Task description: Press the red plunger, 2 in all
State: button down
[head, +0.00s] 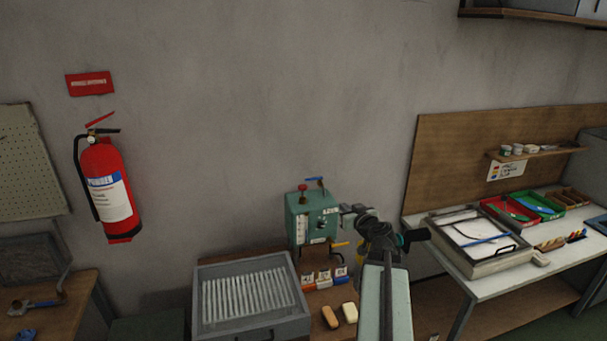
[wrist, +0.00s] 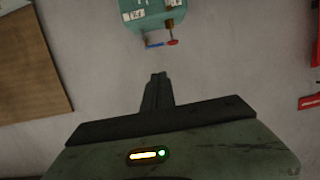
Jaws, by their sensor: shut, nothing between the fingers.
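The red plunger (head: 303,188) stands on top of a green box (head: 299,217), beside a blue lever (head: 315,180). In the wrist view the red plunger (wrist: 173,42) and the blue lever (wrist: 154,44) show near the top, on the edge of the green box (wrist: 150,10). My gripper (wrist: 158,76) is shut and empty, and appears apart from the plunger in that view. In the head view my gripper (head: 345,209) is just right of the box's upper part, lower in the picture than the plunger. The exact gap in depth is hard to tell.
A grey ribbed tray (head: 205,322) stands left of the box, with brown and cream blocks (head: 350,312) in front. A workbench (head: 450,252) with a framed tray and bins is at right. A fire extinguisher (head: 108,185) hangs on the left wall. Wall space above the box is clear.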

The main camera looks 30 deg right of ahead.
aim_at(302, 187)
jog(key=i, duration=0.9)
jog(key=u, duration=0.1)
